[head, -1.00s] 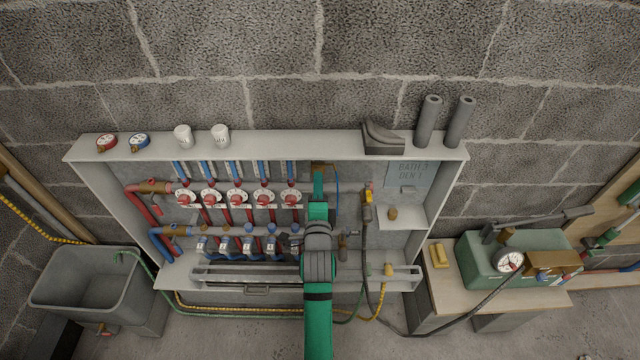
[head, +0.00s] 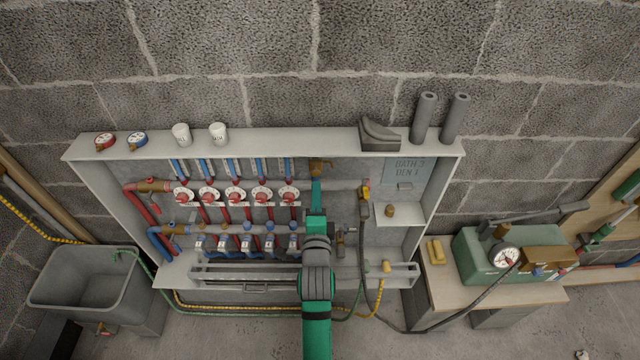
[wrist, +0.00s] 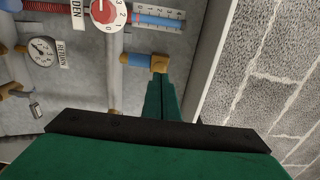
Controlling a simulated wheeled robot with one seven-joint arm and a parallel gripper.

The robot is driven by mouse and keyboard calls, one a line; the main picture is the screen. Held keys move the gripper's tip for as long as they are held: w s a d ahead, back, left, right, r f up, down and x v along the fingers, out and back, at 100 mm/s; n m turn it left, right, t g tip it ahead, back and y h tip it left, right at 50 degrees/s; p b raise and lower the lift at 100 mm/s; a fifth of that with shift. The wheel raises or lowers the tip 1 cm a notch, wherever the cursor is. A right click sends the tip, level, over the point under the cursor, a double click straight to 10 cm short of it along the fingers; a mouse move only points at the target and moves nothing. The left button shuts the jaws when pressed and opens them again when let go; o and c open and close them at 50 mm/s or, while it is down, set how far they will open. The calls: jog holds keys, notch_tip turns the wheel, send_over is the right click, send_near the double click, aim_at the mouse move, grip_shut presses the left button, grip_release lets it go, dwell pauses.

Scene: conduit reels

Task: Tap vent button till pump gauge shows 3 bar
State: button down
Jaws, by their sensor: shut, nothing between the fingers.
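The brass vent fitting (head: 320,165) is at the right end of the upper manifold pipe. In the wrist view it shows as a blue body with a brass cap (wrist: 160,63). My gripper (head: 316,184) is shut and empty. Its green fingertips (wrist: 164,76) are right by the brass cap; I cannot tell whether they touch it. The pump gauge (head: 504,257) is a white round dial on the green test pump (head: 480,265) at the right. Its needle is too small to read.
Manifold valves with red knobs (head: 236,197) are left of my gripper. A RETURN gauge (wrist: 42,50) is in the wrist view. The cabinet shelf (head: 290,142) bears cups and grey tubes. A black hose (head: 368,270) hangs right of my arm. A grey sink (head: 85,285) is at far left.

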jog(key=s, duration=0.9)
jog(key=shift+a, duration=0.1)
